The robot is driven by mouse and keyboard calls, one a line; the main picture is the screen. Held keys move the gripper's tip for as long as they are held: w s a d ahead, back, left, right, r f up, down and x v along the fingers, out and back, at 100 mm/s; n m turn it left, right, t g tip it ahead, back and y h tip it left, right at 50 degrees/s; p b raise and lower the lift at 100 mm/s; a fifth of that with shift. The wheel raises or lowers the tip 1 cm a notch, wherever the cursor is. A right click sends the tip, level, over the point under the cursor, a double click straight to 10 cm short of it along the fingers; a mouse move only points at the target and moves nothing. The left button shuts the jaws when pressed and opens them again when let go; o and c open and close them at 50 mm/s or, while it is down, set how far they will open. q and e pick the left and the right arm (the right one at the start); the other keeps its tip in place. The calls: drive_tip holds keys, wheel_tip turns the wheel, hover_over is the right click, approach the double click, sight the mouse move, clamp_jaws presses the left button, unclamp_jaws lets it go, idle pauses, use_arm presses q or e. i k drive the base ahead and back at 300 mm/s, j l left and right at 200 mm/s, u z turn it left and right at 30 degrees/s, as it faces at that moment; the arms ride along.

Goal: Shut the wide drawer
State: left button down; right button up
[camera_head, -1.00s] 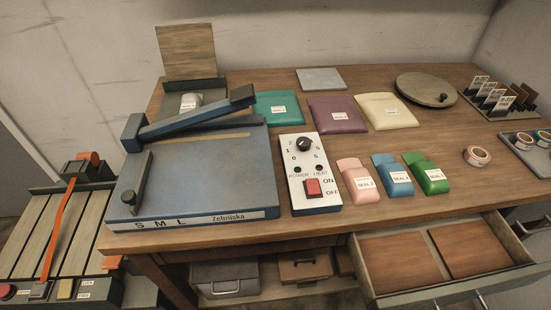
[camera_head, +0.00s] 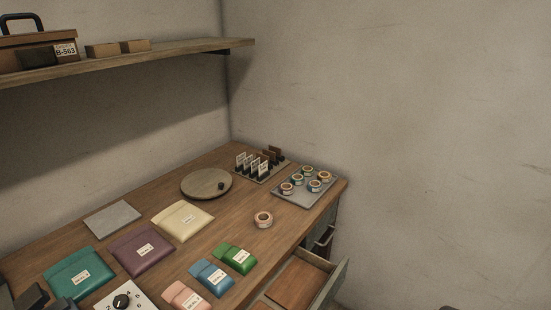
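The wide drawer (camera_head: 337,284) stands pulled out from the front of the wooden table, at the bottom of the head view. Its greenish-grey front panel shows edge-on at an angle. A brown wooden panel (camera_head: 295,287) lies inside it. The lower part of the drawer is cut off by the picture's edge, and its handle is not visible.
A tape roll (camera_head: 263,219) lies near the table's front edge, beside a tray of tape rolls (camera_head: 309,198). Green (camera_head: 236,257), blue (camera_head: 211,277) and pink pouches lie near the edge. Other drawers with a handle (camera_head: 323,238) sit right of the open one. A shelf (camera_head: 130,62) hangs above.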

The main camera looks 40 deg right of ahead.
sight(325, 296)
drive_tip(key=k+z, duration=0.1)
drive_tip(key=z, duration=1.6)
drive_tip(key=k+j+u, duration=0.1)
drive_tip(key=k+j, duration=0.1)
drive_tip(key=j, duration=0.1)
